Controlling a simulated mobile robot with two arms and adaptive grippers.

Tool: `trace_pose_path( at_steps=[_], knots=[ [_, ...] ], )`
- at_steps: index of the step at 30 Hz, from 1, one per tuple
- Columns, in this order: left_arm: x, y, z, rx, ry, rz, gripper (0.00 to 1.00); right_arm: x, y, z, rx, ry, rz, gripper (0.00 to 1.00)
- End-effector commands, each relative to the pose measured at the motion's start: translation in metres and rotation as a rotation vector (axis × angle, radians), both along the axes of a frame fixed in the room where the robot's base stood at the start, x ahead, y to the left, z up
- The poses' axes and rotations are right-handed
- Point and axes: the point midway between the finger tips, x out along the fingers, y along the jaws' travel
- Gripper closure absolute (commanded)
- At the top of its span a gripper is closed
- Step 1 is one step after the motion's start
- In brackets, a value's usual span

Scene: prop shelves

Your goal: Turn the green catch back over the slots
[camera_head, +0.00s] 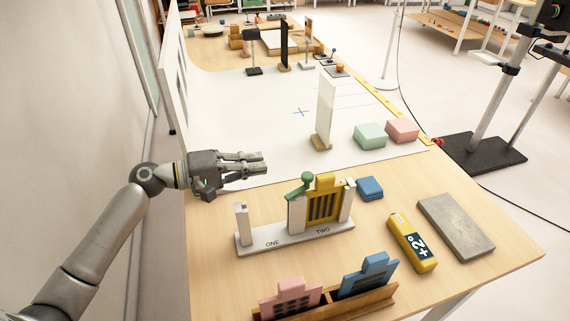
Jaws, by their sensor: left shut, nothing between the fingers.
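The green catch (299,186) sits on top of the middle post (297,213) of a white stand (262,240). It has a round knob, and its arm points down to the left. A yellow plate (324,184) with a dark grille stands upright in the slot marked TWO. The slot marked ONE, between the left post (241,221) and the middle post, is empty. My left gripper (264,164) is shut and empty, above the table behind and left of the catch, apart from it. My right gripper is out of view.
A wooden rack (325,312) in front holds a pink plate (291,297) and a blue plate (368,276). A white upright panel (326,108) stands behind.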

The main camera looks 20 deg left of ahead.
Motion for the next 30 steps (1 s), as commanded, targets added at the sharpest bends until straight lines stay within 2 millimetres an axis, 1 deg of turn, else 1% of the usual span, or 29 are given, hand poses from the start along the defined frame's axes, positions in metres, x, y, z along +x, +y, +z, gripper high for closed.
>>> trace_pose_path(
  at_steps=[1, 5, 9, 12, 18, 26, 30],
  knots=[
    [0.007, -0.01, 0.004, -0.003, -0.002, -0.001, 1.0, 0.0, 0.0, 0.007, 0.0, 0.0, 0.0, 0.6],
    [0.023, -0.031, 0.001, -0.003, -0.002, -0.001, 1.0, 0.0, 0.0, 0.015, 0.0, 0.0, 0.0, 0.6],
    [0.019, -0.052, -0.004, -0.001, 0.001, -0.003, 1.0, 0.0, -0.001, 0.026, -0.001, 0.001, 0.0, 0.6],
    [0.018, -0.062, -0.007, 0.0, 0.002, -0.001, 1.0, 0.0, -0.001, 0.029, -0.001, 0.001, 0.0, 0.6],
    [0.017, -0.069, -0.01, 0.001, 0.0, 0.0, 1.0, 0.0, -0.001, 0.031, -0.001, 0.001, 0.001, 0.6],
    [0.016, -0.069, -0.01, 0.001, 0.0, 0.0, 1.0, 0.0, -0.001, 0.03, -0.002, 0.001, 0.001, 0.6],
    [0.015, -0.063, -0.014, 0.002, -0.001, -0.011, 1.0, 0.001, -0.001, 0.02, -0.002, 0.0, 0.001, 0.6]
  ],
)
